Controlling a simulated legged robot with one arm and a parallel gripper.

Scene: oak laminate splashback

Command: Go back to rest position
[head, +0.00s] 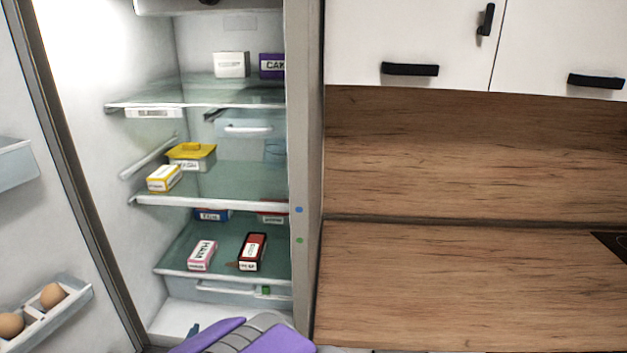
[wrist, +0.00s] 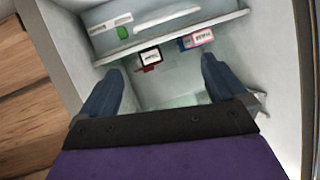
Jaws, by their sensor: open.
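My gripper (wrist: 162,66) shows in the wrist view with its two dark blue fingers spread apart and nothing between them. In the head view my purple and grey arm is at the bottom edge, in front of the open fridge, and most of the gripper is hidden. A red and black box (head: 252,251) and a white and pink box (head: 202,255) lie on the lower glass shelf (head: 224,279). Both also show in the wrist view beyond the fingertips, the dark box (wrist: 150,56) and the pink-edged box (wrist: 196,38), apart from the fingers.
The fridge door (head: 75,215) stands open at left, with eggs (head: 52,295) in its rack. Upper shelves hold a yellow-lidded tub (head: 191,156), a yellow-white box (head: 164,178) and other boxes. A wooden counter (head: 450,290) is clear at right, below white cabinets (head: 410,35).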

